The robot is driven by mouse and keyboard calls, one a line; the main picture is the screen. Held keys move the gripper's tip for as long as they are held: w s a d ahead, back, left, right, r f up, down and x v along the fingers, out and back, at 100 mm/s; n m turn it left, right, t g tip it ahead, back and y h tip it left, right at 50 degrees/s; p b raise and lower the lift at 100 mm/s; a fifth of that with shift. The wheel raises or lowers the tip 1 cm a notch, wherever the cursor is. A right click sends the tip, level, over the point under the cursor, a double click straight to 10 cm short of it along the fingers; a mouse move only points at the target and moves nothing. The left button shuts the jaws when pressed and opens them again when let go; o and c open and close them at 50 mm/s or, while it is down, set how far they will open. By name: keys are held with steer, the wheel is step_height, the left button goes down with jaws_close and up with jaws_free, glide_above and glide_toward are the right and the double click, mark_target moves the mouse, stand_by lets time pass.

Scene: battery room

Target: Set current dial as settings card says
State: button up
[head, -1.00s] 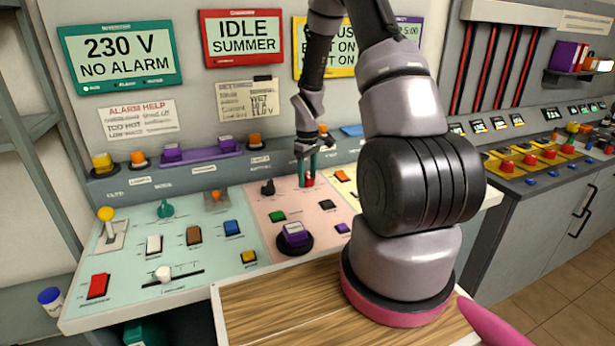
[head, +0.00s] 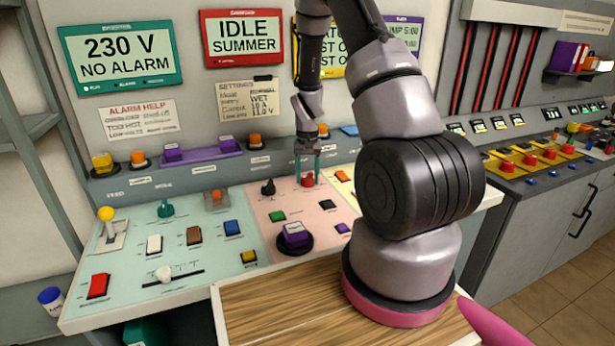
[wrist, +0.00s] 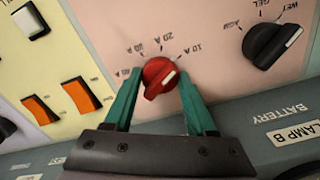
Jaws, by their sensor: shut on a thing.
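The red current dial (wrist: 158,77) sits on the pink panel among amp labels, with 10 A at the right of its scale. Its white mark is on the right side, the 10 A side; I cannot tell if it lines up exactly. My gripper (wrist: 160,82) is shut on the dial, one teal finger on each side. In the head view the dial (head: 307,181) shows below my gripper (head: 308,174). The settings card (head: 248,99) hangs on the wall; its small text seems to read WET, 10 A and 11.0 V.
A black knob (wrist: 272,46) with AGM, GEL and WET labels stands beside the dial. Orange switches (wrist: 80,96) are on the other side. A purple button (head: 294,232) is nearer on the panel. My arm covers part of the panel's right side.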

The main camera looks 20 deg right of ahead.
mark_target(307, 175)
steer(key=shift+m, duration=0.8)
steer(key=o, duration=1.4)
steer(key=shift+r, duration=0.1)
step_height(307, 175, up, 11)
steer(key=shift+f, duration=0.15)
